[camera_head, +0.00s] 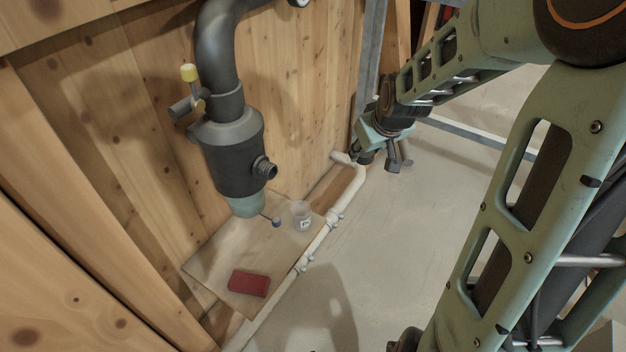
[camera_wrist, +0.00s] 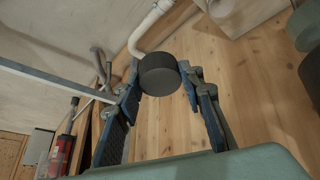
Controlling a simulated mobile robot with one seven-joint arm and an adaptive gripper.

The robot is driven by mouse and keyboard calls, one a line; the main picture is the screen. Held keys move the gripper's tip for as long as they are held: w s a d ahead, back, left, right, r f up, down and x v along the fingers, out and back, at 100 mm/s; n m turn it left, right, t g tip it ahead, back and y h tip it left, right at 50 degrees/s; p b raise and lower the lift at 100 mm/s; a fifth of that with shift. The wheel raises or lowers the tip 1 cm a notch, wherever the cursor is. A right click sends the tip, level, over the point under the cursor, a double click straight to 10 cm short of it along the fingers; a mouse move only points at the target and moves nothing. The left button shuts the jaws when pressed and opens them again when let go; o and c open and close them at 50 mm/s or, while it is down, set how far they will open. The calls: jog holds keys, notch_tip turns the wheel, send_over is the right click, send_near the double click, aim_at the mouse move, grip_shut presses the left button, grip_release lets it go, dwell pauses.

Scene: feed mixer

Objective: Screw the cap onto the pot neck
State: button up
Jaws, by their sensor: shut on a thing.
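In the wrist view a dark round cap (camera_wrist: 160,74) sits between the fingertips of my gripper (camera_wrist: 161,78), which is shut on it. In the head view my gripper (camera_head: 381,155) is at the right of the wooden wall, low and apart from the pot. The cap cannot be made out clearly there. The dark grey pot (camera_head: 228,150) hangs from a thick bent pipe, with a greenish lower end. Its threaded pot neck (camera_head: 265,168) sticks out of the side toward the right, with nothing on it. I cannot identify the neck in the wrist view.
Below the pot a wooden board (camera_head: 213,265) carries a red block (camera_head: 249,283), a clear cup (camera_head: 301,214) and a small blue-capped item (camera_head: 276,222). A white pipe (camera_head: 318,243) runs along its right side. A metal post (camera_head: 369,60) stands near my arm.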

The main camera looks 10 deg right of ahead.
jog(key=w+a+f+n+t+y+b, duration=0.3)
jog(key=w+a+f+n+t+y, duration=0.15)
jog(key=f+n+y, duration=0.35)
jog(key=s+a+n+t+y+b, duration=0.1)
jog(key=s+a+n+y+b, duration=0.1)
jog(key=s+a+n+y, duration=0.25)
jog(key=s+a+r+n+g+y, duration=0.2)
jog(key=s+r+n+y, duration=0.1)
jog(key=s, duration=0.3)
jog(key=s+a+r+n+g+y+b, duration=0.1)
jog(key=s+a+r+n+g+y, duration=0.1)
jog(key=s+r+n+y, duration=0.2)
jog(key=shift+s+r+b, duration=0.3)
jog(key=shift+s+r, duration=0.2)
jog(key=shift+s, duration=0.7)
jog(key=shift+a, duration=0.1)
jog(key=shift+w+a+b, duration=0.15)
jog(key=shift+w+a, duration=0.75)
jog(key=shift+a, duration=0.2)
jog(key=shift+w+a+b, duration=0.15)
jog(key=shift+w+a, duration=0.75)
jog(key=shift+a, duration=0.2)
